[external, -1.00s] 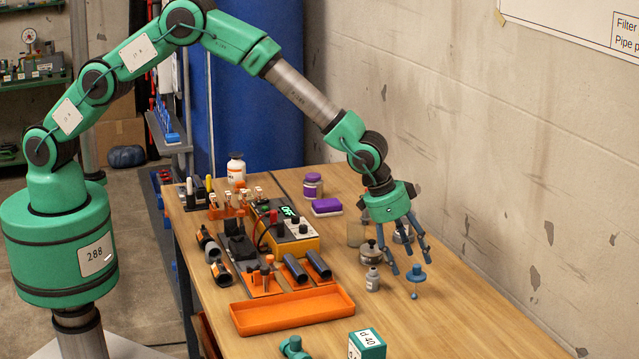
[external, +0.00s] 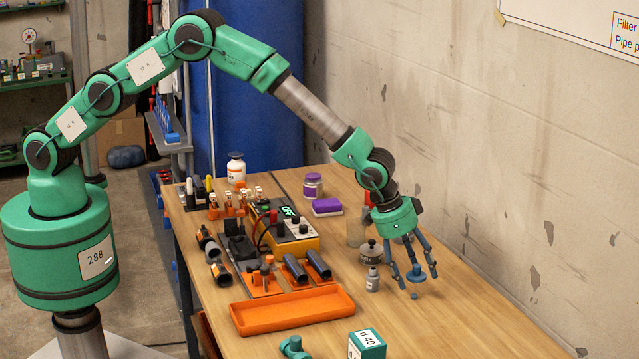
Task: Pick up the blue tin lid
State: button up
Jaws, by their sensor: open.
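The blue tin lid (external: 416,276) is a small blue disc with a raised knob, near the right edge of the wooden table in the external view. My gripper (external: 416,279) is open and points down over it. Its fingers are spread, one left of the lid and one right of it. The lid shows between them; I cannot tell whether any finger touches it. What lies directly under the lid is not clear.
A small grey bottle (external: 373,280) stands close left of the fingers, with a dark-topped steel tin (external: 371,254) behind it. An orange tray (external: 291,311) and a green box (external: 367,345) are in front. The table (external: 470,320) is clear to the front right.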

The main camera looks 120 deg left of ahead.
jog(key=shift+w+a+f, duration=0.1)
jog(key=shift+w+f, duration=0.1)
jog(key=shift+f, duration=0.3)
jog(key=c, duration=1)
